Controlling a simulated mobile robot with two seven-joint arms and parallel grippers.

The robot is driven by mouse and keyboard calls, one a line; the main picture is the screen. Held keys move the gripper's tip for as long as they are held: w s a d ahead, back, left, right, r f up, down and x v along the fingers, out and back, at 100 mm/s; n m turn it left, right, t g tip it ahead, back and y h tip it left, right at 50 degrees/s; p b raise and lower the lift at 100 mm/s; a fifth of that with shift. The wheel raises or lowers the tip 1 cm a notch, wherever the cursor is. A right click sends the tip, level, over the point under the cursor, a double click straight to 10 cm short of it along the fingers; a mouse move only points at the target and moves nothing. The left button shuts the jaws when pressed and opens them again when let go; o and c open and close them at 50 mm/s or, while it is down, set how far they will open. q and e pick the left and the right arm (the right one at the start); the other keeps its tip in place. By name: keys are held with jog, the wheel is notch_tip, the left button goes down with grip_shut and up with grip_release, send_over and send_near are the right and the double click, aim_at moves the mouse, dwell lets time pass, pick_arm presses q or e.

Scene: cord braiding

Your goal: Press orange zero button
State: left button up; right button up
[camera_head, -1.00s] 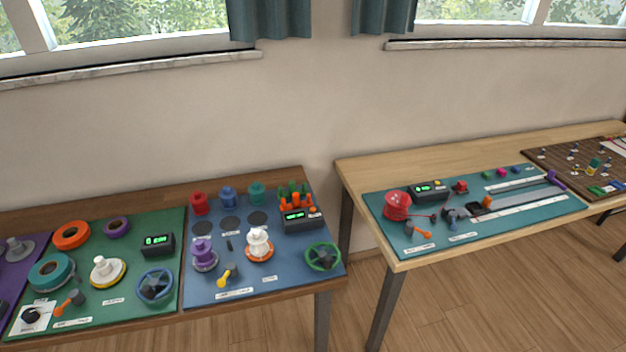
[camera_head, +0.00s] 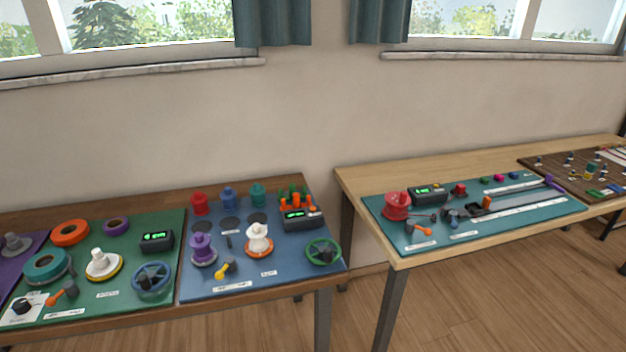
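Several dark counter boxes with green digits are in the head view. One counter box (camera_head: 302,220) stands on the blue mat and shows a small orange button (camera_head: 313,209) at its top right. Another counter box (camera_head: 157,241) stands on the green mat; I cannot make out a button on it. A third counter box (camera_head: 428,195) stands on the teal mat, with a small yellowish button on top. Any zero label is too small to read. Neither of my grippers is in view.
The left table carries the green mat (camera_head: 110,305) and blue mat (camera_head: 210,284) with spools, cranks and handwheels. The right table (camera_head: 360,176) carries the teal mat (camera_head: 500,222) and a brown board (camera_head: 545,172). A floor gap (camera_head: 356,300) separates the tables.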

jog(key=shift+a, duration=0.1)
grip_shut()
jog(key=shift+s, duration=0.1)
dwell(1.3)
